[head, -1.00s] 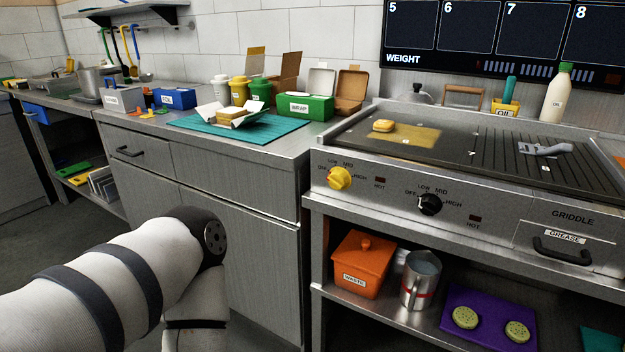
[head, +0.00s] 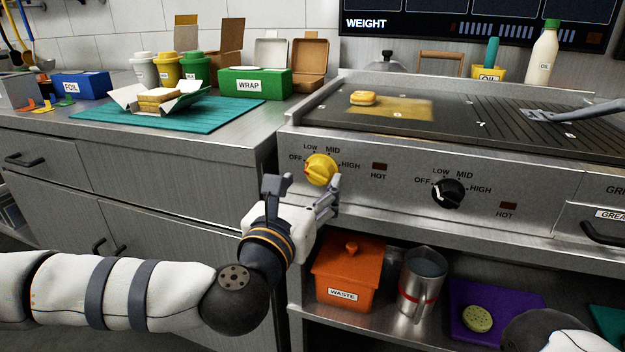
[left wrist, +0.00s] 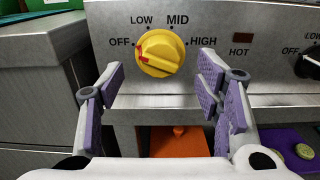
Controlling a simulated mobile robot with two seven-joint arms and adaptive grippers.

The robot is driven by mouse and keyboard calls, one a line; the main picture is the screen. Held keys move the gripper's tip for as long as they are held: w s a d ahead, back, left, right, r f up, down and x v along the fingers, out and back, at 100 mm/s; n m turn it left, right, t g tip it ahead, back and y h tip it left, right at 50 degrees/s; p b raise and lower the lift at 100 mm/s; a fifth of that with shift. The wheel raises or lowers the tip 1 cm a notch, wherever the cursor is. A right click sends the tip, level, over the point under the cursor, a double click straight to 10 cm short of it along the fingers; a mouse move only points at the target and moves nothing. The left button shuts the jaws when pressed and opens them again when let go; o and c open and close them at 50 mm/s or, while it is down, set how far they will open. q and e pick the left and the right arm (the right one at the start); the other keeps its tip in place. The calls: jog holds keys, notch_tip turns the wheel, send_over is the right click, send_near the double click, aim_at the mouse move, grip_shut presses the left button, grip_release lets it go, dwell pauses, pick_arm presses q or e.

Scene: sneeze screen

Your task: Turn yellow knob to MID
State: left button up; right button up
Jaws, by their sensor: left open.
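The yellow knob (head: 320,169) is on the griddle's front panel, with OFF, LOW, MID and HIGH printed around it. In the left wrist view the yellow knob (left wrist: 160,53) has its red mark on the left side, near OFF. My left gripper (head: 311,187) is open and empty, just in front of and slightly below the knob. In the left wrist view its fingers (left wrist: 162,80) stand apart to the left and right of the knob, with visible gaps. My right gripper is not in view.
A black knob (head: 447,193) is to the right on the same panel. Below are an orange waste bin (head: 347,280), a metal pitcher (head: 422,283) and a purple board (head: 492,325). A counter edge is left of the griddle. A spatula (head: 575,112) lies on the griddle top.

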aim_at(316, 178)
pick_arm(q)
jog(key=x, duration=0.3)
jog(key=shift+w+d, duration=0.1)
jog(key=shift+w, duration=0.05)
jog(key=shift+c, duration=0.4)
jog(key=c, duration=1.1)
